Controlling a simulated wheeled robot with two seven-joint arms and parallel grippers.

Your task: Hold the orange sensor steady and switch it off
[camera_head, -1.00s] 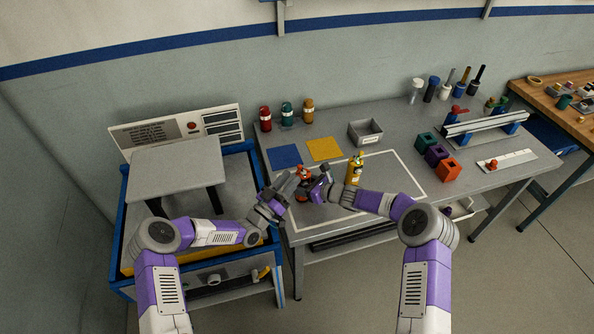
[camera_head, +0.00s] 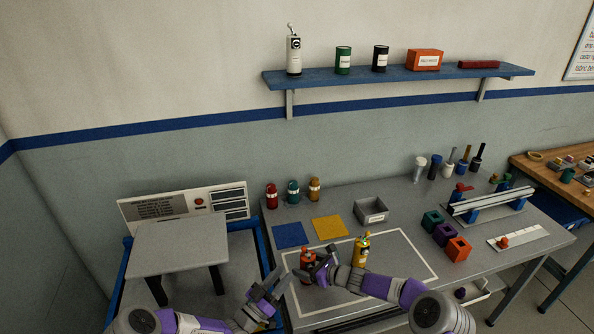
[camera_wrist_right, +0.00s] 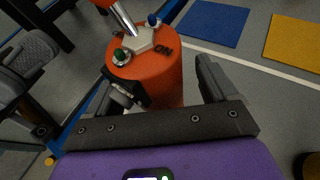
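The orange sensor (camera_head: 307,258) stands upright on the grey table, inside the white outline near its left side. In the right wrist view the sensor (camera_wrist_right: 150,75) has a metal lever, a green and a blue button and the word ON on top. My right gripper (camera_head: 322,262) is at the sensor's right side. Its fingers (camera_wrist_right: 160,88) are spread, with the sensor between and beyond them and a gap at the right finger. My left gripper (camera_head: 276,281) is left of and nearer than the sensor, its fingers apart and empty.
A yellow bottle (camera_head: 361,248) stands close to the right gripper. Blue (camera_head: 290,235) and yellow (camera_head: 329,227) mats, a grey bin (camera_head: 371,211) and coloured blocks (camera_head: 445,235) lie beyond. A grey raised platform (camera_head: 178,247) stands at left. The middle of the outlined area is mostly clear.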

